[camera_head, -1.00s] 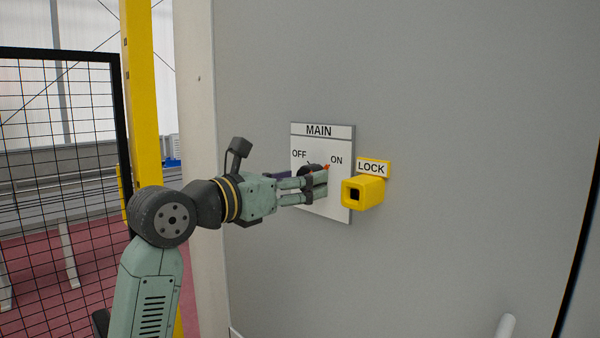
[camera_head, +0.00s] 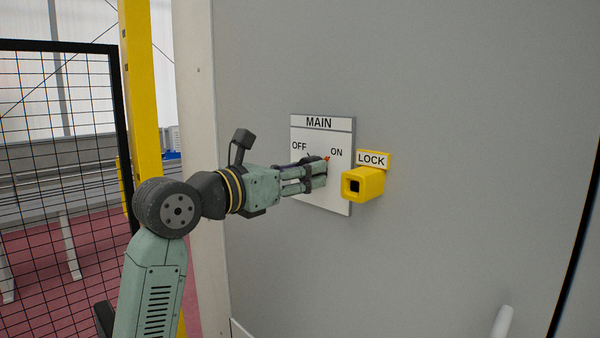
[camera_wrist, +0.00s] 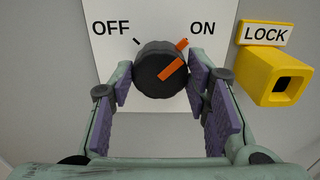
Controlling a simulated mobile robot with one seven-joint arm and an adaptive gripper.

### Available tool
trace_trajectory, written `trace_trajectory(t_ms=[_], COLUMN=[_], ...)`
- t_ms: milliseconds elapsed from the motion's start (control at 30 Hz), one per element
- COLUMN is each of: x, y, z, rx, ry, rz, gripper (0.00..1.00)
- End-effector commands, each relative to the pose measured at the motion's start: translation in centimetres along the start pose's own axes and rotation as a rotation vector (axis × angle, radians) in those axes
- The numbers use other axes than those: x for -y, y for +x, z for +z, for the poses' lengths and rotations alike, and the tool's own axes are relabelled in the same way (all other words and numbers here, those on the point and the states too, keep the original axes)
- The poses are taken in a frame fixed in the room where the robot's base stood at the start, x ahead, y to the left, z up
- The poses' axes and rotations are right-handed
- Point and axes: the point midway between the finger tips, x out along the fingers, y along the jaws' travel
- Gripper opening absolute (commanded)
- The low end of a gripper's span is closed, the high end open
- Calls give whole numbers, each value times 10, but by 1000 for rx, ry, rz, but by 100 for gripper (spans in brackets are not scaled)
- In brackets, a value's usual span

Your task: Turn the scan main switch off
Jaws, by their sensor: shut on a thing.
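The main switch is a round black knob (camera_wrist: 150,68) with an orange pointer on a white MAIN plate (camera_head: 338,190). In the wrist view the pointer slants up and right towards the ON label (camera_wrist: 202,28); the OFF label (camera_wrist: 111,30) is at upper left. My gripper (camera_head: 322,173) is at the plate, and its fingers hide most of the knob (camera_head: 313,158) in the head view. In the wrist view its purple-padded fingers stand on either side of the knob, shut on it.
A yellow lock block (camera_head: 363,184) with a square hole sticks out of the grey panel (camera_head: 450,150), just right of the plate and near my fingers. A yellow post (camera_head: 141,90) and black mesh fence (camera_head: 60,200) stand at left. A pale handle (camera_head: 503,322) is at lower right.

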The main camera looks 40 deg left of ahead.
Motion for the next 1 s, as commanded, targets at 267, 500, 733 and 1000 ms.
trace_trajectory(t_ms=[267, 500, 733, 1000], x=[0, -1, -1, -2], y=[0, 0, 0, -1], z=[0, 0, -1, -1], rx=[0, 0, 0, 1], ry=[-8, -87, -260, -516], rz=[1, 2, 1, 2], gripper=[15, 15, 15, 15])
